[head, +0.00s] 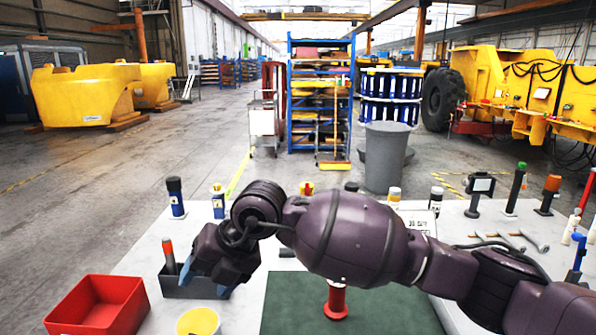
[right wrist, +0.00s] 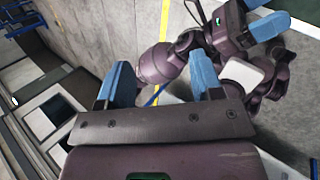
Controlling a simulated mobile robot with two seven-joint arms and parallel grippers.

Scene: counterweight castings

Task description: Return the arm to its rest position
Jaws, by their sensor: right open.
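My right arm reaches in from the right across the table in the head view. Its right gripper (head: 204,282) is at the left, its blue fingers pointing down over a dark grey tray (head: 172,288). In the right wrist view the right gripper (right wrist: 160,75) has its two blue fingers apart with nothing held between them. That view also shows another purple arm of mine with a blue-tipped end, likely my left gripper (right wrist: 267,25); its jaw opening is unclear. The left arm does not show in the head view.
A red bin (head: 98,305), a yellow cup (head: 199,322) and a green mat (head: 350,305) with a red piece (head: 336,300) lie near the gripper and arm. Several upright tools stand along the table's back and right. A grey barrel (head: 386,155) stands beyond the table.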

